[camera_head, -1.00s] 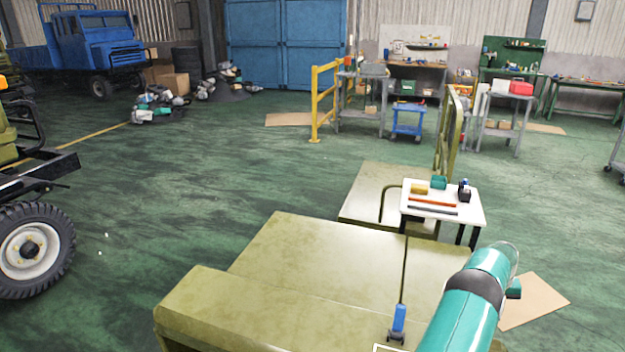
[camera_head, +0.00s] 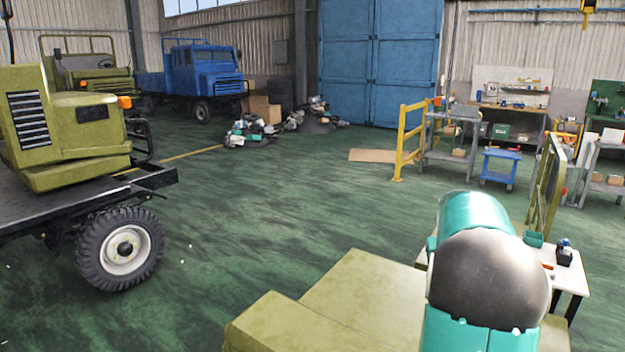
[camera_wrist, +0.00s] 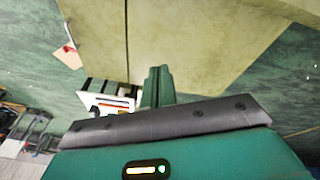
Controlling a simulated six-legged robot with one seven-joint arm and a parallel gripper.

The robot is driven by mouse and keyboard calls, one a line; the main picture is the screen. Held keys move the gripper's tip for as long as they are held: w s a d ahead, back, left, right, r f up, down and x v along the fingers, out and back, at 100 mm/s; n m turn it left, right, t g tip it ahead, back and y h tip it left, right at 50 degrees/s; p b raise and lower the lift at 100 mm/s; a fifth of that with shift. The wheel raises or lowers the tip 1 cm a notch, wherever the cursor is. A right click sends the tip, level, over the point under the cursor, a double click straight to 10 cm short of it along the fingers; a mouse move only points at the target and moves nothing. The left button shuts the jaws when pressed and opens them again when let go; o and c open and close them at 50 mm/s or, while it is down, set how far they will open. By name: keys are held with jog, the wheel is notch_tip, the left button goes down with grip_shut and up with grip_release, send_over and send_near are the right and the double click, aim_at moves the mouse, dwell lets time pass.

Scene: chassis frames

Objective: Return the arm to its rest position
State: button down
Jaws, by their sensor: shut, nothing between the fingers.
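My teal arm with its dark rounded joint fills the lower right of the head view, in front of the olive panels (camera_head: 365,300). My gripper shows in the wrist view as green fingers (camera_wrist: 157,86), shut and empty beyond the dark wrist plate. It is apart from the small white table (camera_wrist: 100,98), which appears behind and to its left. The gripper itself is not seen in the head view. A broad olive surface (camera_wrist: 190,40) lies beyond the fingers in the wrist view.
The white table (camera_head: 573,277) is partly hidden behind my arm. A yellow railing (camera_head: 402,142), workbench (camera_head: 447,138) and blue cart (camera_head: 499,168) stand further back. An olive truck's wheel (camera_head: 122,247) is at left. Open green floor lies between.

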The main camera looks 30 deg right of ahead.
jog(key=a+r+n+t, duration=0.15)
jog(key=a+r, duration=0.25)
jog(key=a, duration=1)
jog(key=a+r+n+t, duration=0.15)
jog(key=a+r, duration=0.25)
jog(key=a, duration=1.1)
jog(key=s+a+f+n+y, duration=0.1)
jog(key=s+a+n, duration=0.1)
jog(key=s+a, duration=0.4)
jog(key=s+a+f+n+t+y, duration=0.1)
jog(key=s+a, duration=0.5)
jog(key=a, duration=0.7)
jog(key=shift+s+f+n+y, duration=0.15)
jog(key=shift+f+n+y, duration=0.15)
jog(key=shift+f+n, duration=0.4)
jog(key=shift+d+r, duration=0.1)
jog(key=shift+d, duration=0.2)
